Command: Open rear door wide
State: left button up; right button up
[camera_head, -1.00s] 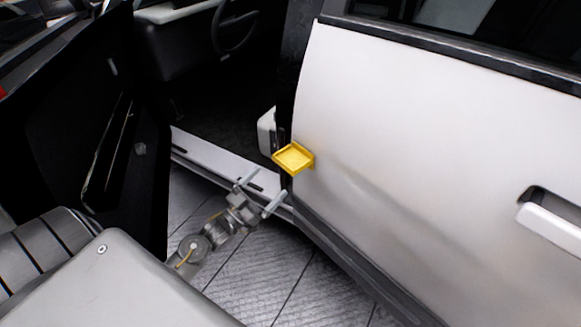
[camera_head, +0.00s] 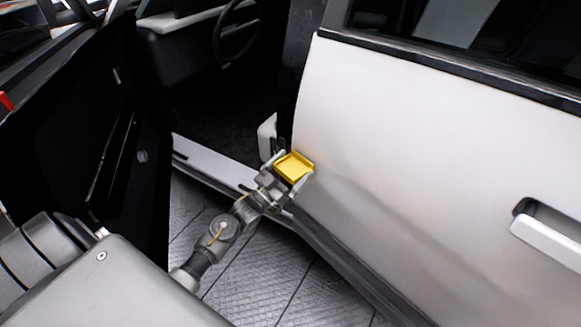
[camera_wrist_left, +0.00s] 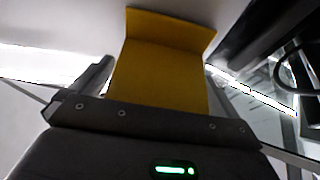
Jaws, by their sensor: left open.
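The white rear door (camera_head: 420,150) fills the right of the head view and looks closed. A yellow tab (camera_head: 293,167) sticks out from its front edge. My left gripper (camera_head: 291,169) is open, with one finger on either side of the tab. In the left wrist view the yellow tab (camera_wrist_left: 163,70) stands between the two fingers, and I cannot tell whether they touch it. The white door handle (camera_head: 546,240) is at the far right. My right gripper is not in view.
The black front door (camera_head: 90,130) stands open at the left. The white sill (camera_head: 215,165) and dark cabin lie between the two doors. Grey tiled floor (camera_head: 270,270) is free below my left arm.

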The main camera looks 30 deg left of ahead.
pick_arm(q)
jog(key=c, duration=1.2)
jog(key=shift+c, duration=0.2)
